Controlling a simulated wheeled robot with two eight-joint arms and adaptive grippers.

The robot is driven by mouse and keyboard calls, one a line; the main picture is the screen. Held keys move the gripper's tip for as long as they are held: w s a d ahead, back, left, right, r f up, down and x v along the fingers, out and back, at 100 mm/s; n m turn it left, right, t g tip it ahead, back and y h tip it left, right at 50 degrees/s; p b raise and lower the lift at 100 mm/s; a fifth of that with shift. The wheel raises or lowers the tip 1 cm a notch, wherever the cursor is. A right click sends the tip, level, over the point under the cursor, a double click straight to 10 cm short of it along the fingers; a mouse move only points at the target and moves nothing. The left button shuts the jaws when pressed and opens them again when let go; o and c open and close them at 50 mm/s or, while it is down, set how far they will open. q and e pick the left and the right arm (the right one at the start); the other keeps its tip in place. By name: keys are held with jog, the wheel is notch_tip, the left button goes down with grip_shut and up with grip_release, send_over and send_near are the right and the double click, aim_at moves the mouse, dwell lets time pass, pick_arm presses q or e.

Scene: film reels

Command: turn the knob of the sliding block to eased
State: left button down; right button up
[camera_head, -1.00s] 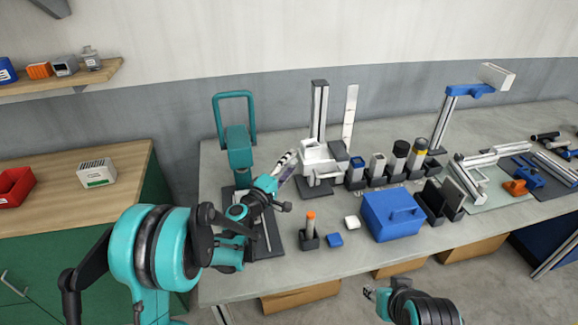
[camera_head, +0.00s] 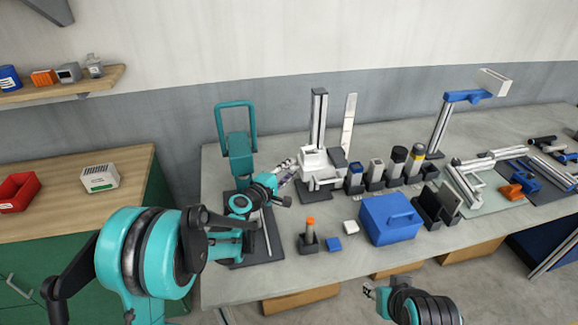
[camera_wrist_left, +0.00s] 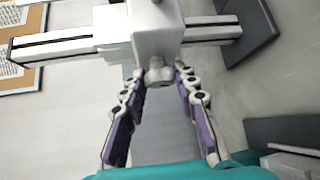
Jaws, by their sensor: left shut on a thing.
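The white sliding block (camera_head: 314,160) sits low on an upright dark-and-pale column (camera_head: 319,115) at the back of the table. In the left wrist view the block (camera_wrist_left: 157,30) fills the top middle, with the column (camera_wrist_left: 55,48) running sideways behind it. Its small grey-white knob (camera_wrist_left: 160,73) faces me. My left gripper (camera_head: 289,167) reaches the block from its left side. In the left wrist view its purple-padded fingers (camera_wrist_left: 160,84) are shut on the knob, one on each side. I cannot read any knob marking. My right gripper (camera_head: 371,289) is low at the front, away from the block; its jaws are unclear.
A teal press with a loop handle (camera_head: 237,150) stands left of the block. Several dark holders with canisters (camera_head: 397,165) stand to its right. A blue box (camera_head: 390,220), a small blue block (camera_head: 333,244) and an orange-topped peg (camera_head: 310,230) are in front.

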pick_arm(q)
jog(key=shift+n+g+p, duration=0.6)
jog(key=shift+g+p, duration=0.1)
jog(key=c, duration=1.1)
grip_release()
jog(key=shift+c, duration=0.2)
jog(key=v, duration=1.2)
jog(key=shift+r, duration=0.2)
jog(key=shift+d, duration=0.1)
